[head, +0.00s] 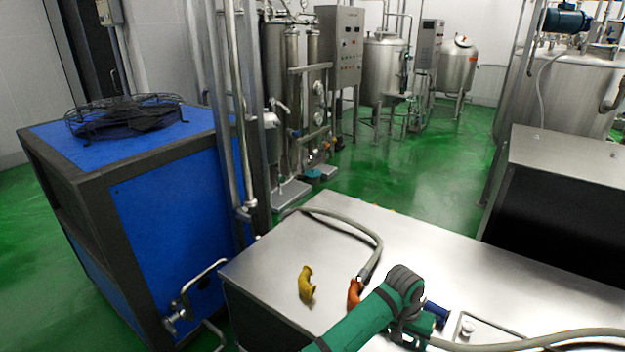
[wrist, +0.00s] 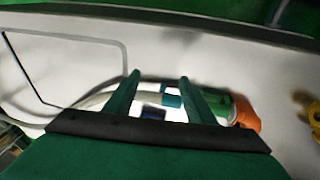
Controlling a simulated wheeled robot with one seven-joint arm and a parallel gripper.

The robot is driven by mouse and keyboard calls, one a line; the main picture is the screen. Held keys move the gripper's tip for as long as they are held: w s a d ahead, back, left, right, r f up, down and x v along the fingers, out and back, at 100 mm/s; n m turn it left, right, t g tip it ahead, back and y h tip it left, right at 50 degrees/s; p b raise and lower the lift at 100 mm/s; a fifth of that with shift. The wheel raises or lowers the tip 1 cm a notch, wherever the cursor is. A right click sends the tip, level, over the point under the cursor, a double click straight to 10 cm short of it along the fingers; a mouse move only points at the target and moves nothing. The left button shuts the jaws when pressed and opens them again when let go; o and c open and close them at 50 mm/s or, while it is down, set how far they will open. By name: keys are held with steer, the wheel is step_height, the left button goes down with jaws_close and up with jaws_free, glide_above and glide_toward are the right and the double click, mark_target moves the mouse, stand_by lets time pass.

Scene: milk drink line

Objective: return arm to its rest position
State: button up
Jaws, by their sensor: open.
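My green arm reaches in from the bottom of the head view over the steel cabinet top, and my gripper (head: 413,328) is low over it, partly hidden by the wrist. In the wrist view my gripper (wrist: 158,77) shows two green fingers spread apart. A pale hose with a teal fitting (wrist: 172,98) appears in the gap beyond the fingers. Nothing is visibly clamped, and contact cannot be told. An orange elbow piece (head: 354,292) lies left of the wrist, partly covered; it also shows in the wrist view (wrist: 246,114).
A yellow elbow (head: 306,285) and a grey hose (head: 350,231) lie on the steel top (head: 465,270). A blue piece (head: 437,312) is right beside my gripper. A blue machine (head: 170,190) with a fan stands left. The middle of the top is clear.

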steer(key=s+d+f+n+t+h, duration=0.1)
steer(key=s+d+n+t+h, duration=0.1)
steer(key=s+d+h, duration=0.35)
steer(key=s+d+n+t+h, duration=0.2)
steer(key=s+d+t+h, duration=0.1)
steer(key=d, duration=0.6)
steer(key=s+a+f+n+t+y, duration=0.2)
steer(key=s+a+n+t+y, duration=0.15)
steer(key=s+a, duration=0.65)
steer(key=s+a+f+n+t+y, duration=0.35)
steer(key=s+a+t, duration=0.2)
steer(key=a, duration=0.95)
steer(key=s+a+r+m+y, duration=0.1)
steer(key=s+a+r+y, duration=0.1)
steer(key=s+a+r, duration=0.3)
steer(key=s+a+r+m+t+y, duration=0.1)
steer(key=s+a+r, duration=0.4)
steer(key=s+a, duration=0.6)
steer(key=shift+s+m+y, duration=0.5)
steer(key=shift+m+y, duration=0.15)
steer(key=shift+m, duration=0.15)
steer(key=c, duration=0.5)
steer(key=shift+w+d, duration=0.1)
